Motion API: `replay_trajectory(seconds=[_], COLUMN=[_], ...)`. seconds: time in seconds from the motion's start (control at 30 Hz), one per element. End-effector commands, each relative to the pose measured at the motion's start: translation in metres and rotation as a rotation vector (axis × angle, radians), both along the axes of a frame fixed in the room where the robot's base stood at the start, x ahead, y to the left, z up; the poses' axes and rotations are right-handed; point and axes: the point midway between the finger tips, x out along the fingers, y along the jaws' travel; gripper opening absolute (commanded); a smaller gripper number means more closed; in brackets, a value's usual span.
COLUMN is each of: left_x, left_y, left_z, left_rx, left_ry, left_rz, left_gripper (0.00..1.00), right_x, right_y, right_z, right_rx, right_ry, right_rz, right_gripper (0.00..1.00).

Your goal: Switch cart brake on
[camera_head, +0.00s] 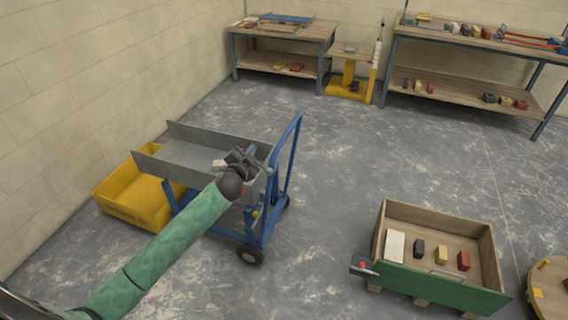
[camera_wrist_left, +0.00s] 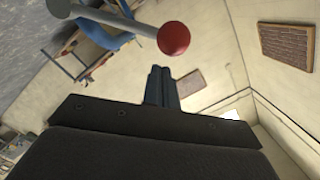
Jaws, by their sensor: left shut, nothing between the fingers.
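A blue-framed cart (camera_head: 287,165) with a grey metal trough (camera_head: 185,150) on top stands left of centre. My left gripper (camera_head: 240,155) is over the trough's right end, near the blue handle side. In the left wrist view its fingers (camera_wrist_left: 161,86) are shut with nothing between them. A pale grey lever rod (camera_wrist_left: 120,24) with a red ball knob (camera_wrist_left: 173,38) is just beyond the fingertips there, apart from them in the picture. I cannot tell how far away it is. In the head view my wrist hides most of that side of the cart.
A yellow tub (camera_head: 135,200) sits beside the cart at the wall. A green-fronted wooden crate (camera_head: 440,285) with several blocks stands at the right front. Workbenches (camera_head: 285,32) line the back. The floor (camera_head: 335,165) between is clear.

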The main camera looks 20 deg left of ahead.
Motion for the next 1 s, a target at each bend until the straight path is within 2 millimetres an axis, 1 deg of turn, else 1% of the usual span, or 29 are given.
replay_trajectory(seconds=[0.1,0.33,1.0], left_x=[0.000,0.000,0.001], left_y=[0.007,0.015,0.017], left_z=[-0.004,-0.008,-0.007], left_rx=[-0.060,-0.124,-0.141], left_ry=[0.002,0.006,0.006], left_rz=[0.001,0.001,0.000], left_gripper=[0.00,0.00,0.00], right_x=[0.000,0.000,0.001], right_y=[0.000,0.001,0.000], right_z=[0.000,-0.001,0.000], right_rx=[0.000,0.001,0.001], right_ry=[0.000,0.001,-0.003], right_rz=[0.000,-0.001,0.000], right_gripper=[0.36,0.36,0.36])
